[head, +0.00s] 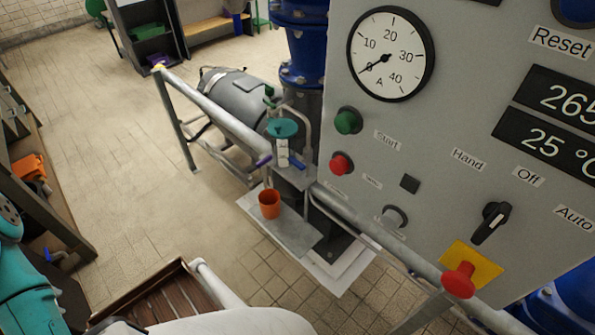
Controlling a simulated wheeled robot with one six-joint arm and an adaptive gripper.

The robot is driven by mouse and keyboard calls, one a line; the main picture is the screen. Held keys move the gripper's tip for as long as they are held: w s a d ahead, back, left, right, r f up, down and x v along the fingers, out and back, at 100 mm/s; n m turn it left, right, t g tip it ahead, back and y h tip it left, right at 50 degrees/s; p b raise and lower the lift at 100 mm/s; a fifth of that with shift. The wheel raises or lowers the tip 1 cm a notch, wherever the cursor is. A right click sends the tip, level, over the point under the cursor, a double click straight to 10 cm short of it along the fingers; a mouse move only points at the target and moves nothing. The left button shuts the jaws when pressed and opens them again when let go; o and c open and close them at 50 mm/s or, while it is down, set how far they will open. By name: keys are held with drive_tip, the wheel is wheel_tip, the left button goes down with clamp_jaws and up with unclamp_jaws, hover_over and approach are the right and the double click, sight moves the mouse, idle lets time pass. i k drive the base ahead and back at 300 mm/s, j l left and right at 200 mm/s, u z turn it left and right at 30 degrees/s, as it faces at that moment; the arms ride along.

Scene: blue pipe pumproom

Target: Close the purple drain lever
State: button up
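The purple lever (263,160) is small in the head view, just left of a small valve assembly beside the grey panel. It sticks out to the left and tilts slightly; whether its valve is open or shut is too small to tell. A blue lever (298,163) sits to its right on the same assembly. A teal round handwheel (282,128) is above them, with a pale tag (282,153) below it. An orange cup (269,203) stands below on a grey plate. My gripper is not in view.
A grey control panel (420,140) with a gauge, buttons and a red emergency stop (458,280) fills the right. A grey rail (225,118) runs diagonally past the valves. A grey motor (235,95) lies behind it. Tiled floor (110,140) is clear at left.

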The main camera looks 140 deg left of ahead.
sight(263, 162)
drive_tip(key=l+u, duration=0.9)
drive_tip(key=u, duration=2.65)
drive_tip(key=l+u, duration=0.2)
drive_tip(key=u, duration=0.95)
